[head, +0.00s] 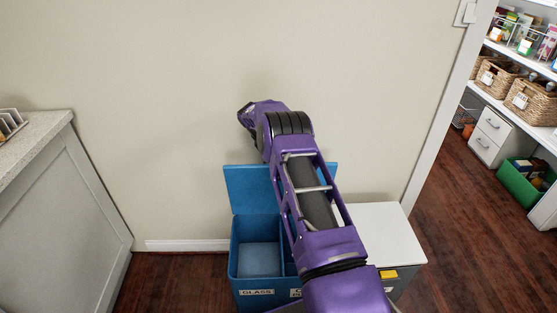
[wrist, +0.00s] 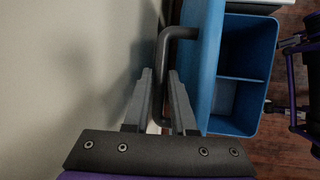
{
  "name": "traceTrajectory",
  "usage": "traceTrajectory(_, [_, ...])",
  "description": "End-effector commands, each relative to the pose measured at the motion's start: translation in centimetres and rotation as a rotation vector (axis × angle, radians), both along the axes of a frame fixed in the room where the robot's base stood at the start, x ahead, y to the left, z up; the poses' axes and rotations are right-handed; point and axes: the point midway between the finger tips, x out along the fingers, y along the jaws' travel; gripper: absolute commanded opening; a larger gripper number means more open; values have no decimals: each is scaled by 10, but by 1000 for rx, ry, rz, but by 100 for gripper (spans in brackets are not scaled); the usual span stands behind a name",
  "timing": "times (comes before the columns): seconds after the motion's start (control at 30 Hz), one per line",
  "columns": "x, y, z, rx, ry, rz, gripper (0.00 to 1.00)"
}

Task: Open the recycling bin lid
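The blue recycling bin (head: 240,262) stands on the floor by the wall, with a GLASS label on its front. Its blue lid (head: 248,190) is raised upright at the back, and the bin's two compartments show from above. In the wrist view the lid (wrist: 207,62) is seen nearly edge-on, with the open bin (wrist: 269,60) to its right. A dark bent handle (wrist: 183,33) sticks out from the lid's wall side. My gripper (wrist: 161,75) has its grey fingers close on both sides of the handle bar. In the head view my arm hides the gripper.
The beige wall (head: 170,110) is close behind the lid and my gripper. A white-topped cabinet or bin (head: 375,225) stands right of the blue bin. A grey counter unit (head: 70,215) is at left. A doorway with pantry shelves (head: 520,100) opens at right.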

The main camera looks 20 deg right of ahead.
Motion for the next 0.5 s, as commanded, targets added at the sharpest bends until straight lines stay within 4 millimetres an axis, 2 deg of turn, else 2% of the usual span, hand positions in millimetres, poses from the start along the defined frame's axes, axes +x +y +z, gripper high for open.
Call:
traceTrajectory(0.03, [0,0,0,0,0,0,35])
traceTrajectory(0.1, [0,0,0,0,0,-1,47])
traceTrajectory(0.37, [0,0,0,0,0,-1,47])
traceTrajectory(0.5, [0,4,8,1,-1,-1,47])
